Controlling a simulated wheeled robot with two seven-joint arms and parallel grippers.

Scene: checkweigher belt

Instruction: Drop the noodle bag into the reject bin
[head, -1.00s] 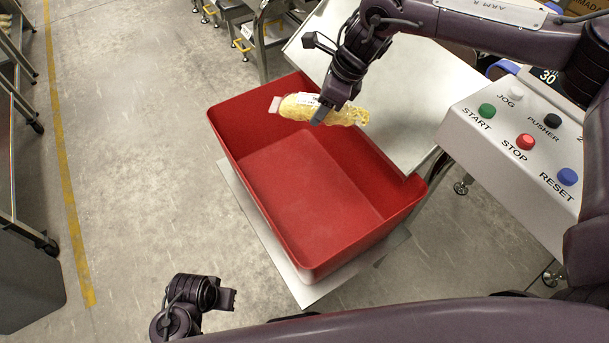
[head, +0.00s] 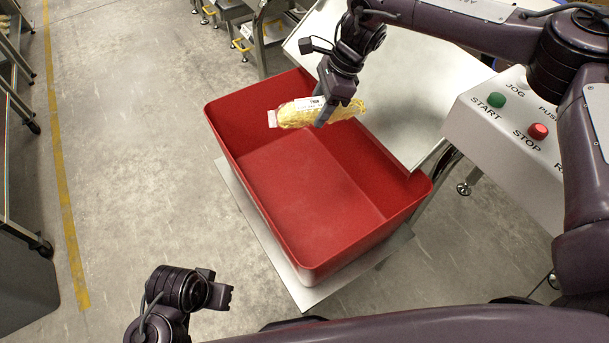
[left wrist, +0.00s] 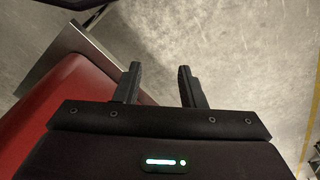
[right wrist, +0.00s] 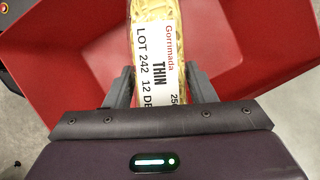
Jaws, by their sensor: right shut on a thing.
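The noodle bag (head: 299,113) is a clear bag of yellow noodles with a white label. My right gripper (head: 325,121) is shut on it and holds it over the far part of the red reject bin (head: 300,245). In the right wrist view the bag (right wrist: 158,60) sits between the fingers of the right gripper (right wrist: 156,88), label facing the camera, with the red bin behind it. The bin's visible floor is empty. My left gripper (left wrist: 158,85) is open and empty in the left wrist view, above bare floor beside the bin.
The bin stands on a pale base plate (head: 309,297). A metal table (head: 400,110) adjoins its far right side. A control box (head: 510,140) with coloured buttons stands at the right. Open concrete floor (head: 130,150) with a yellow line lies to the left.

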